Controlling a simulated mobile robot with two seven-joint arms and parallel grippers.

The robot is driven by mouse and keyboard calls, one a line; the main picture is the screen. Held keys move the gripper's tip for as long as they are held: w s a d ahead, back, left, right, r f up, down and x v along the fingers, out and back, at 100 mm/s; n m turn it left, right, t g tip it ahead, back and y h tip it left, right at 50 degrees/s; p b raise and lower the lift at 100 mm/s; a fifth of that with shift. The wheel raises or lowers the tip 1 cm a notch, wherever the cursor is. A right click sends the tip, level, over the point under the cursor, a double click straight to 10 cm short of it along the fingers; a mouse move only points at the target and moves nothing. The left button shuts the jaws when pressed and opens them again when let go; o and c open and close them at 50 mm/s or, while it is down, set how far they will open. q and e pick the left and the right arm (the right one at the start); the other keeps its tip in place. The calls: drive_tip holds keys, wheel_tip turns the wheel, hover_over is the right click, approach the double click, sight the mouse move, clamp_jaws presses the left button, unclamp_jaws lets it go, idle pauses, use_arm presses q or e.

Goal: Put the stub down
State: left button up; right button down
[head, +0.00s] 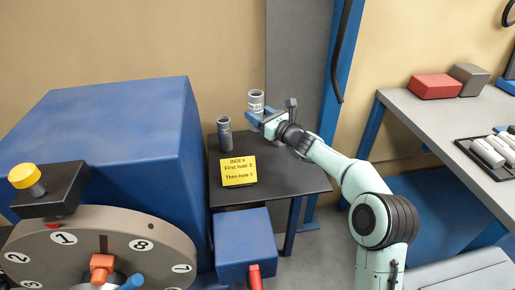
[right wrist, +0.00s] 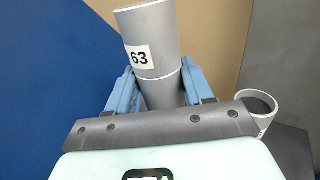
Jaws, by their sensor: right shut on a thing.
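My right gripper (head: 257,116) is shut on a grey cylindrical stub (head: 256,100) and holds it above the back of a small dark table (head: 285,180). In the right wrist view the blue fingers sit on either side of the stub (right wrist: 150,35), which bears a white label reading 63. A second grey stub (head: 224,135) stands upright on the table, left of the held one. The right wrist view also shows a grey cylinder with a dark open top (right wrist: 258,104) at the right. My left gripper is not in view.
A yellow sign (head: 238,171) about index holes stands on the small table. A large blue machine (head: 115,135) with a numbered dial (head: 105,245) fills the left. A grey bench (head: 425,118) at right carries a red block (head: 436,86) and several pale cylinders. The table's right part looks clear.

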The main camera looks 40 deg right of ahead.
wheel_tip(320, 180, down, 6)
drive_tip(key=shift+r+b, duration=0.2)
drive_tip(key=shift+b, duration=0.5)
wheel_tip(320, 180, down, 5)
drive_tip(key=shift+r+b, duration=0.1)
drive_tip(key=shift+b, duration=0.6)
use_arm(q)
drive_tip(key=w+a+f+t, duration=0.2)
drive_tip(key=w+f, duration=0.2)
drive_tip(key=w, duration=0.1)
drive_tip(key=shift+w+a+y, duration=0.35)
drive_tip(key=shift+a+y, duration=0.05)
use_arm(e)
drive_tip(key=shift+f, duration=0.45)
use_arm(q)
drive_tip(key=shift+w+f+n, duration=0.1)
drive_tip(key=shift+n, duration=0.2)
use_arm(e)
drive_tip(key=shift+f, duration=0.1)
drive_tip(key=shift+c, duration=2.1)
unclamp_jaws()
drive_tip(key=shift+f, duration=0.1)
